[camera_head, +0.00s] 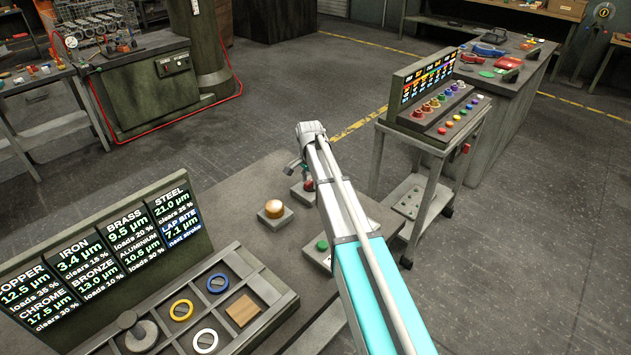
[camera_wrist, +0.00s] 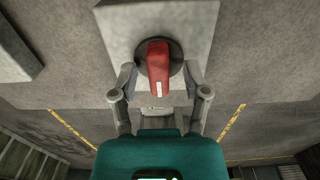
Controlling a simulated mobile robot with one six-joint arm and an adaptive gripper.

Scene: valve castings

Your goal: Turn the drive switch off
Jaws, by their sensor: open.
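The drive switch (camera_wrist: 158,62) is a red handle on a dark round base, fixed to a grey plate (camera_wrist: 205,18). In the wrist view the handle points up and down the picture, with a white mark at its lower end. My gripper (camera_wrist: 160,78) is open, with one finger on each side of the switch; I cannot tell whether either touches it. In the head view a little red of the switch (camera_head: 308,186) shows below my gripper (camera_head: 299,168), and my arm hides part of that area.
A compartment tray (camera_head: 246,262) with rings lies at the front left. A cart with coloured knobs (camera_head: 440,110) stands to the right. Open floor lies behind.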

